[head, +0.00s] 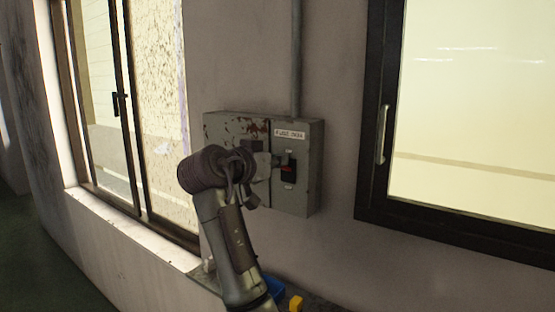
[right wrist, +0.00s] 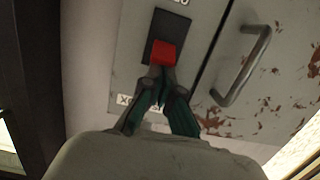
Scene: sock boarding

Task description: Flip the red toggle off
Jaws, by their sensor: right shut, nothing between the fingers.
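The red toggle (right wrist: 165,52) sits on a black switch plate (right wrist: 157,28) on the front of a grey metal box on the wall. In the head view the red toggle (head: 286,168) is small and partly covered by my gripper. My right gripper (right wrist: 158,76) is shut and empty, its fingertips right at the toggle's edge in the right wrist view. I cannot tell whether they touch it. In the head view my right gripper (head: 270,168) reaches the box front from the left. My left gripper is not in view.
The grey box (head: 312,165) has peeling paint, a white label (head: 290,134) and a conduit (head: 296,60) above. A metal handle (right wrist: 242,66) stands out beside the switch. Dark-framed windows flank the box. Blue (head: 273,286) and yellow (head: 296,303) items lie below.

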